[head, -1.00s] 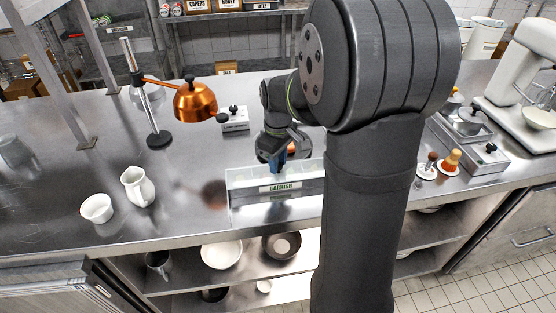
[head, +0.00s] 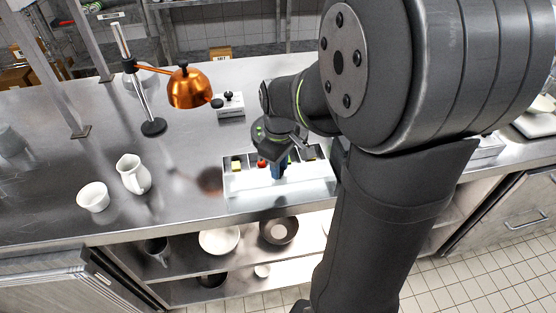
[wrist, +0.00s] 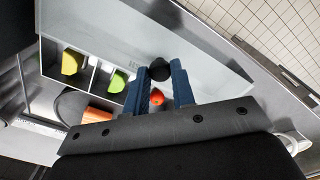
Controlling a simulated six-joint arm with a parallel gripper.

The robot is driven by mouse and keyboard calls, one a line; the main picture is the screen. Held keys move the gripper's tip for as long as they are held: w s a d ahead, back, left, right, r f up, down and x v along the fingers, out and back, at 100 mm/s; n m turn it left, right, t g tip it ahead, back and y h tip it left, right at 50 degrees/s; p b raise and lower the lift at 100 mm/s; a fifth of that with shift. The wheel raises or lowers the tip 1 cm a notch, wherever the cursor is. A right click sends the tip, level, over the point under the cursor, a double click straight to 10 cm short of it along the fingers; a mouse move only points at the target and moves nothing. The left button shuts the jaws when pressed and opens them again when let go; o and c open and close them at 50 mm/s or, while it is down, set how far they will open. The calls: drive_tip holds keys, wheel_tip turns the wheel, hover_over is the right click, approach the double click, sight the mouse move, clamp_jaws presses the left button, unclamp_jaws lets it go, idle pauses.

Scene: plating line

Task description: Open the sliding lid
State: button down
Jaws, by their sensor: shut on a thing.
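The garnish box is a long box (head: 225,176) near the counter's front edge, with a row of compartments in its back part. Its pale, see-through lid (head: 247,184) lies toward the front, leaving the back compartments uncovered. The lid also shows in the wrist view (wrist: 208,62). My gripper (head: 279,171) points down at the lid's middle. In the wrist view, its blue fingers (wrist: 161,80) are closed around the lid's black knob (wrist: 159,69). Yellow (wrist: 71,62), green (wrist: 119,80) and red (wrist: 157,97) pieces show in the compartments. The knob is hidden in the head view.
A copper lamp (head: 189,88) on a stand is behind and left. A small white box with a black knob (head: 229,105) stands behind. A white pitcher (head: 133,175) and a cup (head: 93,197) are left. Bowls (head: 219,240) sit on the shelf below.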

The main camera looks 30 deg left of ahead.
drive_tip(key=c, duration=1.2)
unclamp_jaws()
drive_tip(key=shift+r, duration=0.15)
wheel_tip(320, 180, up, 17)
wheel_tip(320, 180, down, 17)
drive_tip(key=shift+f, duration=0.15)
idle(0.3)
